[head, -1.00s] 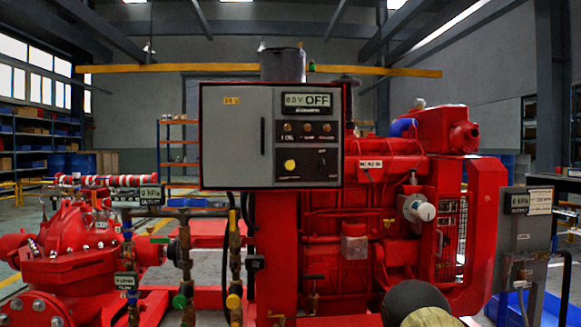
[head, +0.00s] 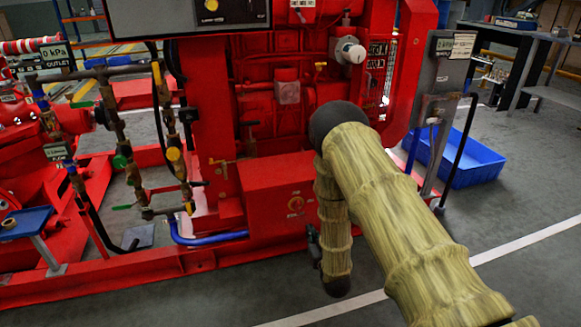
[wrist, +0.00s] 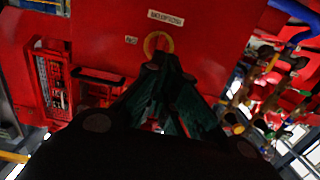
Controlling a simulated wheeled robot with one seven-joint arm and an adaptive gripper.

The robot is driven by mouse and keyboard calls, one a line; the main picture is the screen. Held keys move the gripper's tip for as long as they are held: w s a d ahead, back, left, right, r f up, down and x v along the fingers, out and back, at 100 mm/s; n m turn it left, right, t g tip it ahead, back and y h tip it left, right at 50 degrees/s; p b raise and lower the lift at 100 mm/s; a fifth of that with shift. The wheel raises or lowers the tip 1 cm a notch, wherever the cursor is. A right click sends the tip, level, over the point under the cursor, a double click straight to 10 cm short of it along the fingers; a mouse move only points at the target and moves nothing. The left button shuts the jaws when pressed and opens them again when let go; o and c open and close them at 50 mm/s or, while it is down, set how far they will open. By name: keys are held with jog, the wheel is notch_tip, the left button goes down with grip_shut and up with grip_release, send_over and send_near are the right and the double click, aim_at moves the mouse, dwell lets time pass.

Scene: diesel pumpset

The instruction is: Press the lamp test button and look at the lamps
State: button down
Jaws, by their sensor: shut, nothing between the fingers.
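The control panel (head: 150,18) is cut off by the top edge of the head view. Only its lower part shows, with a yellow round button (head: 211,5) and a dark plate beside it. I cannot read which control is the lamp test button. The lamps are out of view. My gripper (wrist: 165,65) is in the wrist view, its dark green fingers shut and empty. It points at a red surface with a yellow ring and a small label. In the head view my arm hangs low, in front of the red engine base, well below the panel.
A red box (head: 265,195) on the engine base is beside my arm. Pipes with valves (head: 120,160) stand to the left. A grey gauge post (head: 440,85) and a blue tray (head: 465,160) are to the right. The floor at the lower right is open.

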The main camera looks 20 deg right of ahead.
jog(key=s+a+r+g+p, duration=0.1)
jog(key=s+r+g+p, duration=0.4)
jog(key=s+r+p, duration=0.7)
jog(key=s+a+r+g+p, duration=0.2)
jog(key=s+r+g+p, duration=0.4)
jog(key=s+r+p, duration=0.6)
jog(key=s+a+r+g+p, duration=0.1)
jog(key=s+r+g+p, duration=0.5)
jog(key=s+p, duration=1.8)
notch_tip(320, 180, up, 6)
jog(key=shift+s+a, duration=0.35)
jog(key=shift+s, duration=0.45)
